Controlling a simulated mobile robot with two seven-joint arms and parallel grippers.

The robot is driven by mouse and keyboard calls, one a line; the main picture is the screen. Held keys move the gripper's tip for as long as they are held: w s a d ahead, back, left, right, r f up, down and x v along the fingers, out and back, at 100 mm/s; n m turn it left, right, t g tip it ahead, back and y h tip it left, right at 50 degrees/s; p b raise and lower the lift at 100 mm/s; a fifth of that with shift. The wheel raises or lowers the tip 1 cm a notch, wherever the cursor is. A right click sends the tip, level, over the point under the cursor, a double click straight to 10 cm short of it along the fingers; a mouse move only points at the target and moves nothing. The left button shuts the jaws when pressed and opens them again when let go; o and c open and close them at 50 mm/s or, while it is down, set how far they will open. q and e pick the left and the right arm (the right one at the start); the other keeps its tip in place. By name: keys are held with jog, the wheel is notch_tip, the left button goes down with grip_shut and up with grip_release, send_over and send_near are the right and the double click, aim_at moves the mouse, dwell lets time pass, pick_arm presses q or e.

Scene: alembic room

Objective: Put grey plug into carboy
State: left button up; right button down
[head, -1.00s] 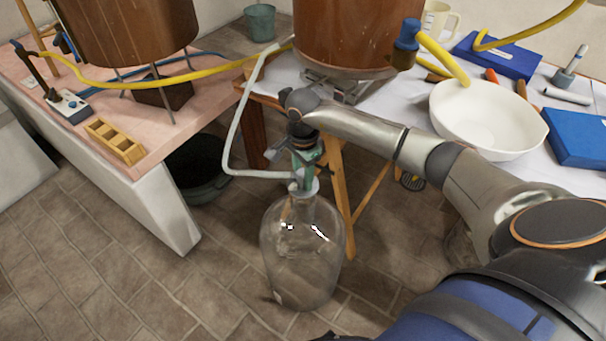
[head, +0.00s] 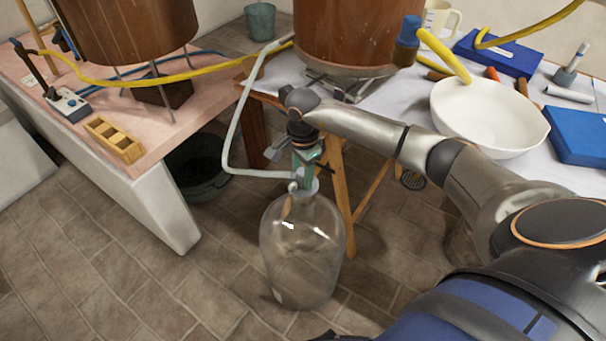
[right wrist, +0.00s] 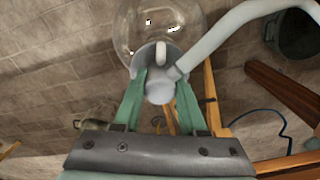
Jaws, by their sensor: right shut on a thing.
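The clear glass carboy (head: 303,255) stands upright on the tiled floor, its neck just below my right gripper. It also shows at the top of the right wrist view (right wrist: 140,30). My right gripper (head: 303,183) points down, its green fingers at the carboy's mouth. In the right wrist view the fingers (right wrist: 160,90) are shut on the grey plug (right wrist: 158,90), which carries a pale bent tube (right wrist: 215,45). The plug is at or over the mouth; I cannot tell how far it sits inside. My left gripper is not in view.
The pale tube (head: 232,130) loops up to the left of my gripper. A wooden trestle leg (head: 340,195) stands close behind the carboy. A dark tub (head: 200,180) is under the pink bench (head: 85,140). A white bowl (head: 485,110) sits on the right table. Floor left of the carboy is clear.

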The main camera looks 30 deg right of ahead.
aim_at(303, 188)
jog(key=shift+f+b, duration=0.65)
jog(key=shift+f, duration=0.25)
jog(key=shift+f+b, duration=0.65)
jog(key=shift+f, duration=0.1)
dwell(0.6)
jog(key=shift+f+b, duration=0.45)
jog(key=shift+f, duration=0.1)
dwell(1.2)
jog(key=shift+f+b, duration=0.3)
dwell(0.9)
jog(key=shift+c, duration=1.9)
grip_release()
jog(key=shift+r, duration=0.1)
